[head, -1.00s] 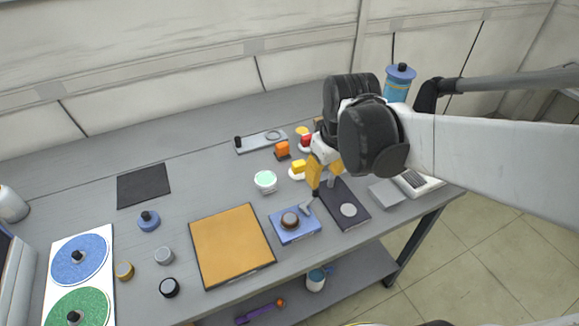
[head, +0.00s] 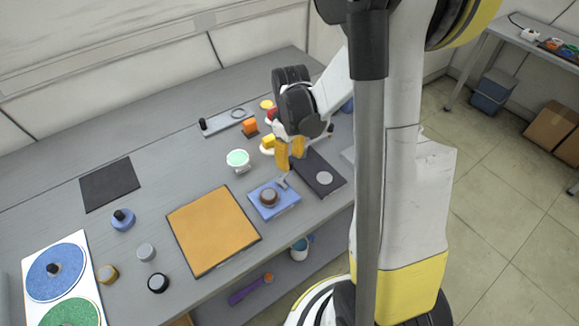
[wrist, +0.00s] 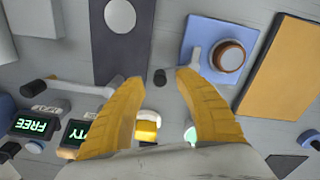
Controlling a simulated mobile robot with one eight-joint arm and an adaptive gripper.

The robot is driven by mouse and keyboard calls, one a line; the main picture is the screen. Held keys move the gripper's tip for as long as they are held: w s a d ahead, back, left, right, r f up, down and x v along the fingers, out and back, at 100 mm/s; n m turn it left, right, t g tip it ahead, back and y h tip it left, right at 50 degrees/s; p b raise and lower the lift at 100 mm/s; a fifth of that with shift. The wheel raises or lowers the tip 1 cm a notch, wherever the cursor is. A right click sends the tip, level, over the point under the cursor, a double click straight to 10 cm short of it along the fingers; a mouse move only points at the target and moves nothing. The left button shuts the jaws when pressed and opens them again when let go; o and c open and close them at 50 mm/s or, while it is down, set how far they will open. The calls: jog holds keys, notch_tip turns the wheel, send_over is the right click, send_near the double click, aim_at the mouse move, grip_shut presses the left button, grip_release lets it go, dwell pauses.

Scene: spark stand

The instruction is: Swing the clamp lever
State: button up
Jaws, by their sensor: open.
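The clamp appears to be the blue plate (head: 286,205) on the table, with a round brown-topped piece (head: 268,197) on it. A short grey lever (head: 282,182) shows at its back edge; in the wrist view the lever (wrist: 195,60) lies along the plate's left side. My gripper (head: 290,164) points down just behind the lever, its yellow fingers apart and empty. In the wrist view a small dark knob (wrist: 160,76) shows between the fingertips. I cannot tell whether it joins the lever or whether the fingers touch it.
A dark plate with a pale disc (head: 325,178) lies right of the clamp, and an orange panel (head: 213,230) to its left. The table's front edge is close to the clamp.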

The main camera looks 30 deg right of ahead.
jog(key=shift+f, duration=1.2)
grip_shut()
